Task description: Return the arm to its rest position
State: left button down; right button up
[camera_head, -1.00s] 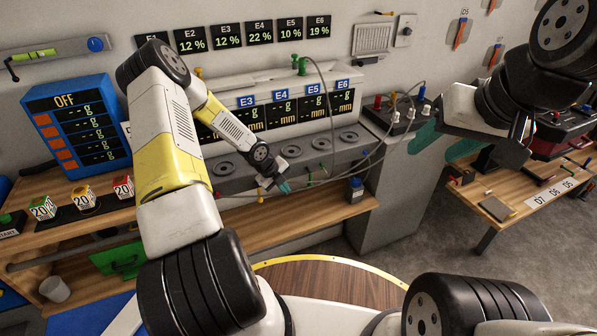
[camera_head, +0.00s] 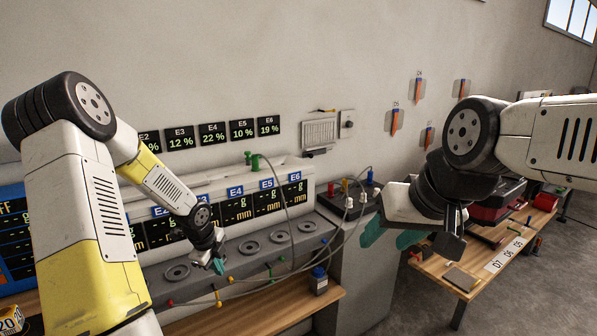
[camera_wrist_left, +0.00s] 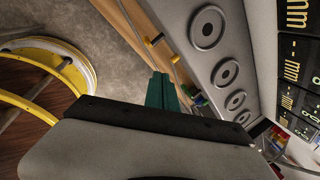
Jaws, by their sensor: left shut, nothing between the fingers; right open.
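My left arm comes in from the left in the head view, and its gripper (camera_head: 218,266) hangs in front of the grey bench with round wells. Its teal fingertips are together with nothing between them. In the left wrist view the left gripper's teal fingers (camera_wrist_left: 161,92) are pressed together beside the row of wells. My right gripper (camera_head: 390,232) is at the right, its teal fingers spread apart and empty, in front of the wall and the side of the grey cabinet.
The grey bench (camera_head: 230,254) holds several round wells, valves and hoses. A dark blue bottle (camera_head: 318,281) stands on the wooden shelf. A wooden table (camera_head: 440,272) with labels and red equipment is at the right. Grey floor (camera_head: 545,285) is open beyond it.

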pick_arm(q)
jog(key=s+d+r+n+y, duration=0.1)
jog(key=s+r+n, duration=0.2)
jog(key=r, duration=0.3)
jog(key=s+d+r+n+t, duration=0.1)
jog(key=s+r+n, duration=0.2)
jog(key=r, duration=0.4)
jog(key=s+d+r+n+y, duration=0.1)
jog(key=s+r+n, duration=0.25)
jog(key=r, duration=0.25)
jog(key=s+d+r+n+t+h, duration=0.1)
jog(key=s+d+r+n, duration=0.2)
jog(key=s+r+n, duration=0.2)
jog(key=s+d+r+n+h, duration=0.2)
jog(key=s+d+r+n, duration=0.2)
jog(key=s, duration=0.7)
jog(key=shift+d+r+n+t, duration=0.35)
jog(key=shift+r+n, duration=0.3)
jog(key=shift+n, duration=0.5)
